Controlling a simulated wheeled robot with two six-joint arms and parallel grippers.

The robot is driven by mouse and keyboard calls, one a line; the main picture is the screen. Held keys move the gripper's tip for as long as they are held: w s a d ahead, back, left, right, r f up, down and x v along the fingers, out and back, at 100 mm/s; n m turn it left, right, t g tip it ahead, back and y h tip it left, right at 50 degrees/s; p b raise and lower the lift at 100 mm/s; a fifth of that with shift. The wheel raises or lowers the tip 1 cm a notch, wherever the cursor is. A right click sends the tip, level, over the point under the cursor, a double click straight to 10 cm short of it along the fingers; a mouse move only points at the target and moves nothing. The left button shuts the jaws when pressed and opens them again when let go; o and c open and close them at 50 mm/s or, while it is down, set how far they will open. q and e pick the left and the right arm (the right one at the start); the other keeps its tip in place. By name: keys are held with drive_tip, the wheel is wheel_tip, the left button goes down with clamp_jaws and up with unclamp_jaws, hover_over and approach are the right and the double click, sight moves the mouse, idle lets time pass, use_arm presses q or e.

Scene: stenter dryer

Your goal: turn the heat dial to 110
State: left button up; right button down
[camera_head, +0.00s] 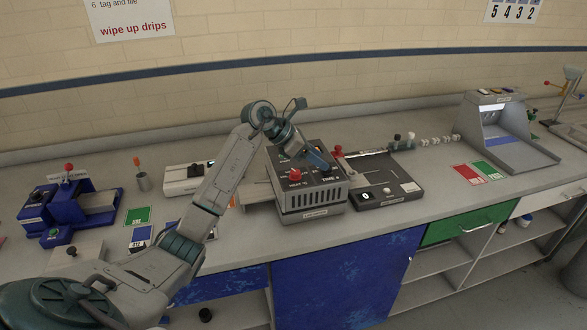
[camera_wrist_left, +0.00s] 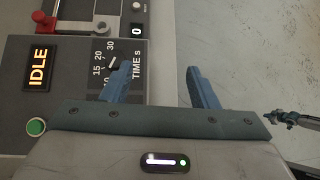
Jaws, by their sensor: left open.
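The dryer (camera_head: 312,198) is a grey slotted box with a dark top panel on the bench. A red knob (camera_head: 295,174) sits on its top beside small white lettering that looks like the heat dial's; its setting is too small to read. My left gripper (camera_head: 322,162) is open over the panel, right of the red knob and apart from it. In the left wrist view, the open fingers (camera_wrist_left: 163,78) are empty. The left finger partly covers the time dial (camera_wrist_left: 113,62), marked TIME s. The red knob is not identifiable there.
An amber IDLE display (camera_wrist_left: 38,66) and a green button (camera_wrist_left: 36,127) lie beside the time dial. A blue device (camera_head: 85,203) stands at left. Coloured cards (camera_head: 475,173) lie right.

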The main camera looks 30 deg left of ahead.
sight(295, 172)
use_arm(q)
drive_tip(key=s+a+r+g+y, duration=0.3)
drive_tip(key=a+y, duration=0.2)
drive_tip(key=a, duration=0.5)
drive_tip(key=p+x, duration=0.4)
drive_tip(key=x, duration=0.5)
drive_tip(key=shift+w+d+f, duration=0.15)
drive_tip(key=shift+d+f, duration=0.05)
drive_tip(key=shift+d, duration=0.05)
drive_tip(key=shift+w+d+f+h+p, duration=0.1)
drive_tip(key=shift+f+h+p, duration=0.1)
drive_tip(key=shift+f, duration=0.1)
drive_tip(key=shift+w+d+f+h+p, duration=0.1)
drive_tip(key=shift+f+p, duration=0.05)
drive_tip(key=shift+f, duration=0.2)
drive_tip(key=c, duration=1)
drive_tip(key=shift+o, duration=0.2)
